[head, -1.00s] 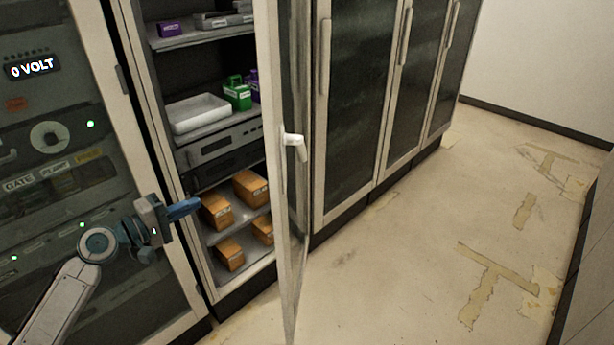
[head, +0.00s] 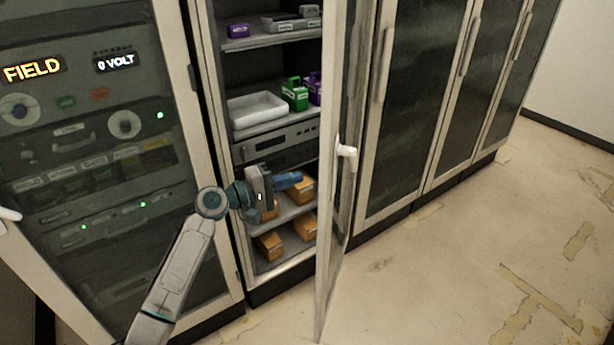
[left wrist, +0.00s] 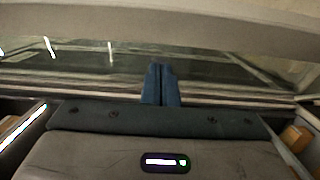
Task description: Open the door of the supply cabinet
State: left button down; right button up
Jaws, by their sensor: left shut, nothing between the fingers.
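The supply cabinet (head: 228,205) stands in the middle of the head view with its door (head: 331,240) swung partly open toward me, its white handle (head: 346,151) on the outer side. Shelves, a white tray and boxes show inside. My left gripper (head: 299,178) is shut and empty. In the head view it overlaps the cabinet opening, to the left of the door; whether it touches the door I cannot tell. Its closed blue fingers show in the left wrist view (left wrist: 161,85), in front of a pale horizontal bar and a dark pane. My right gripper is not in view.
A panel cabinet (head: 90,150) with dials stands to the left. Closed glass-door cabinets (head: 415,100) stand to the right. Orange boxes (head: 271,245) sit on the low shelves, and a white tray (head: 257,110) sits above. The floor (head: 430,285) at right is clear.

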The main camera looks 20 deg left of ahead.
pick_arm(q)
jog(key=d+p, duration=0.1)
jog(key=d, duration=0.3)
jog(key=shift+p, duration=0.4)
